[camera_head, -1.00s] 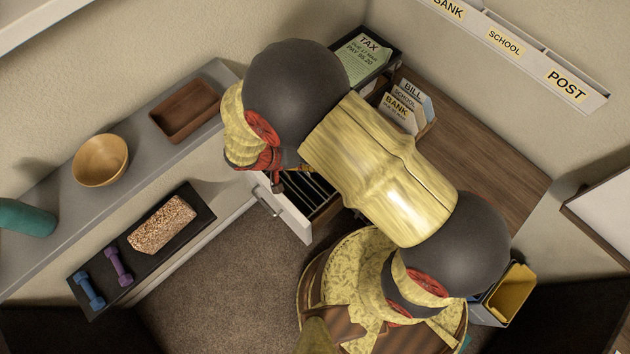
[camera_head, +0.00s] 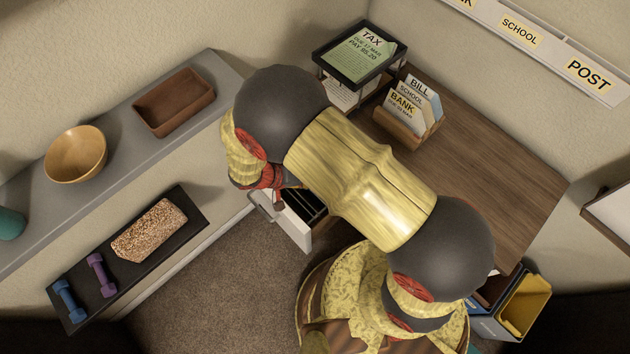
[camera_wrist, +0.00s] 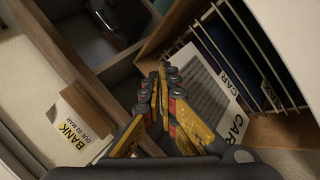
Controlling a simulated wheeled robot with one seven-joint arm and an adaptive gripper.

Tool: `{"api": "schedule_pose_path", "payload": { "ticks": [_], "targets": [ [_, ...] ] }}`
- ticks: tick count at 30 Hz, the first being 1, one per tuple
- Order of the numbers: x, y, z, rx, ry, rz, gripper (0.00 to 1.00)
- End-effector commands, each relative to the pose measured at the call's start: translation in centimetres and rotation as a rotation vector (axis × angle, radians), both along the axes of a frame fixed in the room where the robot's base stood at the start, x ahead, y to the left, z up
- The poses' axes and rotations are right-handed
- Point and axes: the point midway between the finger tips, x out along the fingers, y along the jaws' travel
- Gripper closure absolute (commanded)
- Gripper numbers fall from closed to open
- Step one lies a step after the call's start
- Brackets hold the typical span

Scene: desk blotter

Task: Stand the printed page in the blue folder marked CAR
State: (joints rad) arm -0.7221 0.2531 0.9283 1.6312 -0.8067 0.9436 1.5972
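The printed page (camera_wrist: 207,88) is a white sheet with a grey printed block and large CAR lettering. In the wrist view it stands tilted in the open drawer, against the row of folders. The blue folder marked CAR (camera_wrist: 234,48) is just right of it, partly covered. I cannot tell whether the page is inside that folder. My gripper (camera_wrist: 162,80) points down into the drawer, its fingertips close together at the page's left side. Whether they pinch the page is unclear. In the head view my arm hides the page and most of the drawer (camera_head: 292,228).
A letter rack (camera_head: 419,138) with BILL, SCHOOL and BANK papers and a black tray (camera_head: 318,54) with a TAX sheet stand on the desk (camera_head: 480,170). A grey shelf at left holds a brown tray (camera_head: 174,102) and a bowl (camera_head: 76,154). Bins (camera_head: 525,300) stand at right.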

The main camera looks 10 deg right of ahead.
Motion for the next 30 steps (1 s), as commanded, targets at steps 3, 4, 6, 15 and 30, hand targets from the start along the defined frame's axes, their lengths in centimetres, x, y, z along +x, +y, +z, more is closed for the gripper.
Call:
{"api": "schedule_pose_path", "payload": {
  "ticks": [3,4,6,15,30],
  "targets": [
    [0.1,0.1,0.1,0.001,-0.005,-0.001,1.0],
    [0.2,0.2,0.1,0.001,-0.007,-0.002,1.0],
    [0.1,0.1,-0.3,0.0,-0.006,-0.002,1.0],
    [0.1,0.1,-2.7,0.0,-0.006,-0.002,1.0],
    [0.1,0.1,-4.0,0.0,-0.006,-0.002,1.0]
  ]
}}
